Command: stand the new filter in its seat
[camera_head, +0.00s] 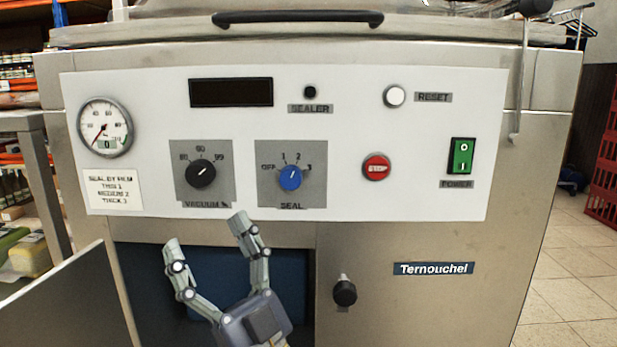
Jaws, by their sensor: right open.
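My right gripper (206,233) is open and empty, fingers pointing up, in front of the lower left of a steel sealing machine (400,300). Its fingertips are near the panel's lower edge, and I cannot tell whether they touch it. Behind the gripper is an open compartment with a dark blue interior (290,280), partly hidden by the gripper. I cannot make out a new filter or its seat in this view. My left gripper is not in view.
A grey flap or door (75,305) stands at the lower left. The white control panel (430,190) carries a gauge (105,127), dials and buttons. A black knob (344,291) juts out right of the compartment. Floor tiles (570,290) are free at the right.

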